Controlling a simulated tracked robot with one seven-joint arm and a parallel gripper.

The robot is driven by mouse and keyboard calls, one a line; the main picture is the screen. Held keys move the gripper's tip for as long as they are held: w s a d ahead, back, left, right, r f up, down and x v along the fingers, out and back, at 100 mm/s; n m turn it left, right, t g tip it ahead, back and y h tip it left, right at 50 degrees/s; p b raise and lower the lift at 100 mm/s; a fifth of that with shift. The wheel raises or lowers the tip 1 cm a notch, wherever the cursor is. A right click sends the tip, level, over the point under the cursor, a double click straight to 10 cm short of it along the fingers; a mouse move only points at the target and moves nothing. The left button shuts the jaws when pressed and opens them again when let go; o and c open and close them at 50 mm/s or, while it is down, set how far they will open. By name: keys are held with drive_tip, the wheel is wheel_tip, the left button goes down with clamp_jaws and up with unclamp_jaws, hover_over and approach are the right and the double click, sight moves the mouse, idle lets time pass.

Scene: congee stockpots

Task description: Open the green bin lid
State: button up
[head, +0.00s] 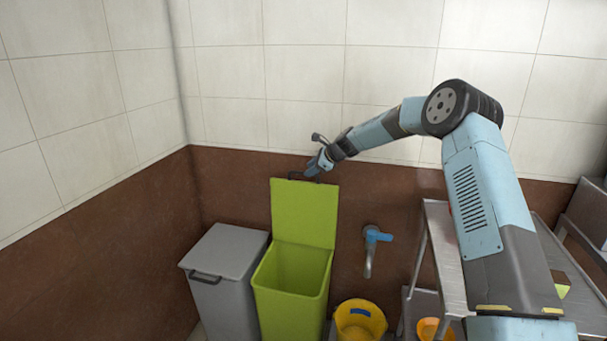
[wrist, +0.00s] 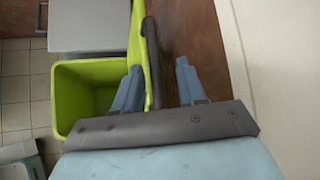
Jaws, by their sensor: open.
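The green bin (head: 290,278) stands against the wall, and its inside looks empty in the wrist view (wrist: 85,88). Its green lid (head: 305,213) is raised upright at the back of the bin, with the dark lid handle (head: 298,177) at its top edge. My gripper (head: 314,166) is at the lid's top edge. In the wrist view my gripper (wrist: 160,82) is open, with its blue fingers on either side of the lid edge and the dark handle (wrist: 152,62). I cannot tell whether a finger touches the lid.
A grey bin (head: 226,262) with a closed lid stands close on the left. A yellow bucket (head: 360,320) sits to the right below a blue-handled tap (head: 372,238). A metal shelf cart (head: 440,240) stands further right. The brown-and-white tiled wall is close behind the lid.

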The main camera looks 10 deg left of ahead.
drive_tip(key=v, duration=0.8)
drive_tip(key=shift+r, duration=0.25)
drive_tip(key=shift+d, duration=0.1)
drive_tip(key=s+d+r+n+h, duration=0.2)
drive_tip(key=s+d+r+n, duration=0.3)
drive_tip(key=s, duration=0.5)
drive_tip(key=s+d+r+n+h, duration=0.2)
drive_tip(key=s+d+r, duration=0.1)
drive_tip(key=s+r, duration=0.5)
drive_tip(key=s+d+r+n+h, duration=0.1)
drive_tip(key=s+d+r+n, duration=0.35)
drive_tip(key=s, duration=0.65)
drive_tip(key=s+d+f+n+h, duration=0.1)
drive_tip(key=s+d+n, duration=0.2)
drive_tip(key=s, duration=1.2)
drive_tip(key=s+d+n+h, duration=0.2)
drive_tip(key=s+d+n, duration=0.1)
drive_tip(key=s+d, duration=0.7)
drive_tip(key=s, duration=0.4)
drive_tip(key=shift+s+d+f+t, duration=0.15)
drive_tip(key=shift+s+f+t, duration=0.15)
drive_tip(key=shift+s+f, duration=0.1)
